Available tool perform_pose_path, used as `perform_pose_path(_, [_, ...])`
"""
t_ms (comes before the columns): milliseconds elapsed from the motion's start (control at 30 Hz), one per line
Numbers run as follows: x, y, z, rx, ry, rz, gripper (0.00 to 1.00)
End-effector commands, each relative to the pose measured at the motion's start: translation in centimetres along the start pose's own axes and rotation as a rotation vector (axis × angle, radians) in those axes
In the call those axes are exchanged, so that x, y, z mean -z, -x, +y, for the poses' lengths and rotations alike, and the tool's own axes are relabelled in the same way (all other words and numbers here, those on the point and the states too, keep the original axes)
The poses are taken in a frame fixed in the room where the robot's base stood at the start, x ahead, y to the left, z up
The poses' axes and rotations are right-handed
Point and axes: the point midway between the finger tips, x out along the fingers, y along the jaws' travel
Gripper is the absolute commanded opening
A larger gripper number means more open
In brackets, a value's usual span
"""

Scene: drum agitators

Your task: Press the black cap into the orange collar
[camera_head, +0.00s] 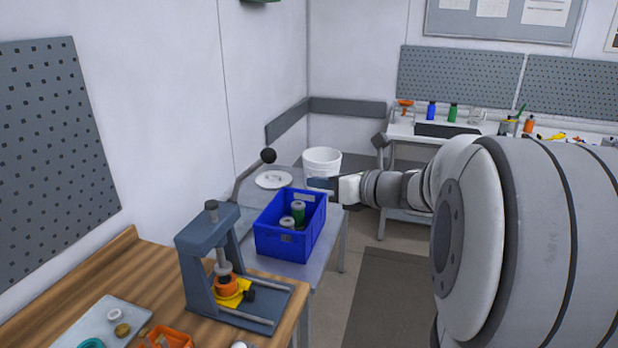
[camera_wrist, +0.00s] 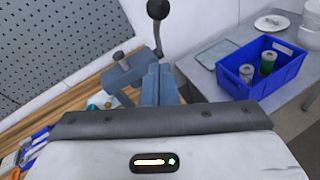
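The press (camera_head: 205,262) stands on the wooden bench at the lower left, with its ram above the orange collar (camera_head: 228,286). The collar sits on a yellow fixture (camera_head: 237,298). A small black piece (camera_head: 250,294) is beside the collar; I cannot tell if it is the black cap or a knob. The press lever rises to a black ball (camera_head: 268,156), which also shows in the wrist view (camera_wrist: 157,9). My gripper (camera_head: 322,184) is in the air beyond the blue crate, apart from the press. In the wrist view its fingers (camera_wrist: 160,74) look together, with nothing seen between them.
A tray (camera_head: 92,326) and an orange bin (camera_head: 178,338) lie on the wooden bench (camera_head: 135,262). Floor to the right is clear.

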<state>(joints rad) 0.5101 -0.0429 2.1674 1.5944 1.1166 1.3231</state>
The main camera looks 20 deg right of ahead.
Motion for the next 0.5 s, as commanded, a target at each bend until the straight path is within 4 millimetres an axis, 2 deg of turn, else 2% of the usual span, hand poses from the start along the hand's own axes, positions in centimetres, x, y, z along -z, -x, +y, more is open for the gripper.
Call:
perform_pose_path(33, [-0.1, -1.2, 0.1, -0.007, -0.001, 0.004, 0.0])
perform_pose_path(300, [0.0, -7.0, 0.1, -0.005, 0.0, 0.005, 0.0])
perform_pose_path(500, [-2.0, -9.3, 0.2, -0.003, 0.004, 0.002, 0.0])
